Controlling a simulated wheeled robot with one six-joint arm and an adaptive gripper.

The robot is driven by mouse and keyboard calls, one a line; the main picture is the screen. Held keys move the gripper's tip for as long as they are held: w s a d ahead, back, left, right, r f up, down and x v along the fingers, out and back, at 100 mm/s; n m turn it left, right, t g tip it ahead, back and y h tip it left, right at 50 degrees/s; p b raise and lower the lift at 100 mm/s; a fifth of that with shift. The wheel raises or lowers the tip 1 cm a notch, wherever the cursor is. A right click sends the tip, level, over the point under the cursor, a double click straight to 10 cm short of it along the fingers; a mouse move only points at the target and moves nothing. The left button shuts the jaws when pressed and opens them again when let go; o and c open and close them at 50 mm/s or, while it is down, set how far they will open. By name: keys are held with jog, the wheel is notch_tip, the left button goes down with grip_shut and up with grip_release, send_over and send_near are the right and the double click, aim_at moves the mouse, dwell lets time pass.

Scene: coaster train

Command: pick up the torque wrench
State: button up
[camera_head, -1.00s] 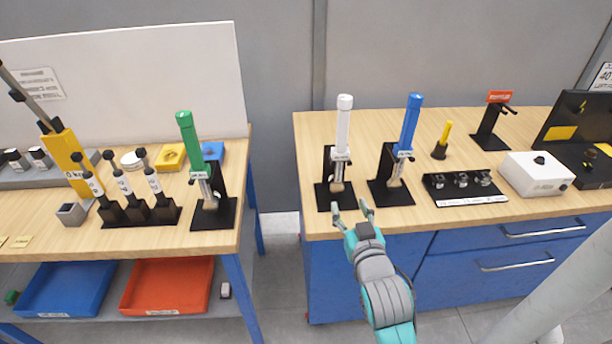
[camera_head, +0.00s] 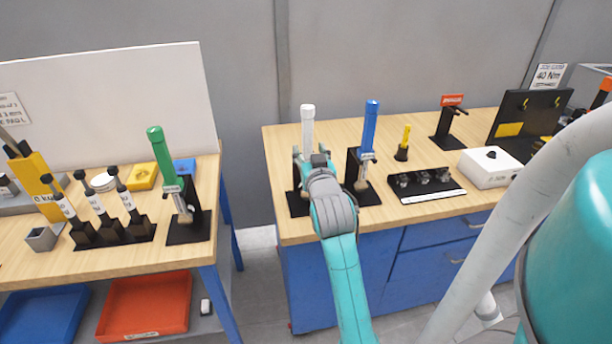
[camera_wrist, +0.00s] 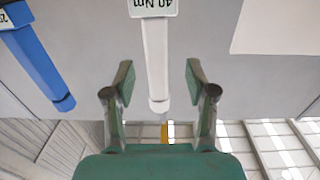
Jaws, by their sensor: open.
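A white-handled torque wrench (camera_head: 307,125) stands upright in a black stand on the right bench. In the wrist view its white handle (camera_wrist: 156,60) bears an upside-down label reading 40 Nm. My gripper (camera_head: 311,156) is in front of the stand and hides the wrench's lower part. In the wrist view my gripper (camera_wrist: 160,82) is open, with the handle appearing between its two fingers and gaps on both sides. A blue-handled wrench (camera_head: 370,125) stands just to the right, and its handle shows at left in the wrist view (camera_wrist: 35,55). A green-handled wrench (camera_head: 160,155) stands on the left bench.
A yellow-handled tool (camera_head: 405,138), a black tray (camera_head: 425,186) with small fittings and a white box (camera_head: 489,168) lie further right on the bench. A gap separates the two benches.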

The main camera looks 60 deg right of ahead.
aim_at(309, 145)
jog(key=shift+f+x, duration=0.15)
jog(key=shift+x, duration=1.25)
jog(key=shift+f+x, duration=0.1)
jog(key=shift+x, duration=1.3)
jog(key=shift+s+d, duration=0.1)
jog(key=shift+s, duration=0.05)
grip_shut()
jog(key=shift+r, duration=0.1)
